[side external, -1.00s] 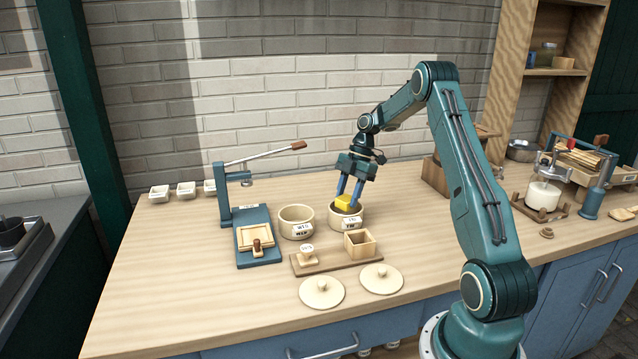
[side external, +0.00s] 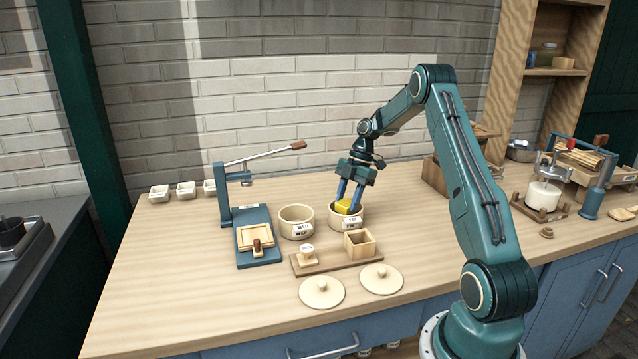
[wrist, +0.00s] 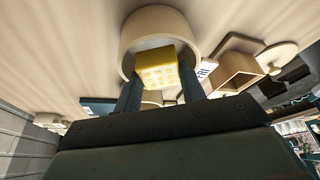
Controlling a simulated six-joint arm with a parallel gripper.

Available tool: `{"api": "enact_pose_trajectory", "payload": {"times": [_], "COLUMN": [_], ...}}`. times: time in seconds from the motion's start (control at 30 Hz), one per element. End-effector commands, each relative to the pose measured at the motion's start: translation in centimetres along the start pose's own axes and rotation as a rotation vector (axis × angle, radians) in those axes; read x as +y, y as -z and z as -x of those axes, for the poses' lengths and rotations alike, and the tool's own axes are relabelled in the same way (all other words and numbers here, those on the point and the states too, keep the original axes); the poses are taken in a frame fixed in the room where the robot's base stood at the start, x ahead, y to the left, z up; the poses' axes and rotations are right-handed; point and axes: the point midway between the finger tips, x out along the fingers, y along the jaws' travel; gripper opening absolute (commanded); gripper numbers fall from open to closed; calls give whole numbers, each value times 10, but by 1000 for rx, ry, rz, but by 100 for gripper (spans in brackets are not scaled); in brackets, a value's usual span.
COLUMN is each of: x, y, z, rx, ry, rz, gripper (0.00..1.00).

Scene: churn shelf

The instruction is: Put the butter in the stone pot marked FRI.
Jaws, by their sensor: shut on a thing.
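The yellow butter (side external: 346,206) is a block held between the two blue fingers of my gripper (side external: 349,200). My gripper is shut on it, pointing down into the mouth of a cream stone pot (side external: 346,223). In the wrist view the butter (wrist: 157,68) is between the fingertips (wrist: 160,90), over the pot's opening, and the pot's rim (wrist: 140,27) curves around it. The label on this pot reads FRI (wrist: 206,70) in the wrist view. The butter's lower part is hidden by the pot wall in the side view. I cannot tell whether it touches the bottom.
A second stone pot (side external: 296,223) marked WED stands just left. In front are a wooden board (side external: 334,264) with a small box (side external: 359,243) and a stamp (side external: 307,255), and two round lids (side external: 322,292). A blue lever press (side external: 257,220) stands further left. The counter's front left is clear.

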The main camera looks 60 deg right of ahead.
Motion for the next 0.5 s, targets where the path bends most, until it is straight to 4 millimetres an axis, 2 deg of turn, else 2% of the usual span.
{"api": "enact_pose_trajectory", "payload": {"times": [0.5], "x": [0], "y": [-3], "z": [-8], "rx": [0], "ry": [0], "rz": [1], "gripper": [20]}}
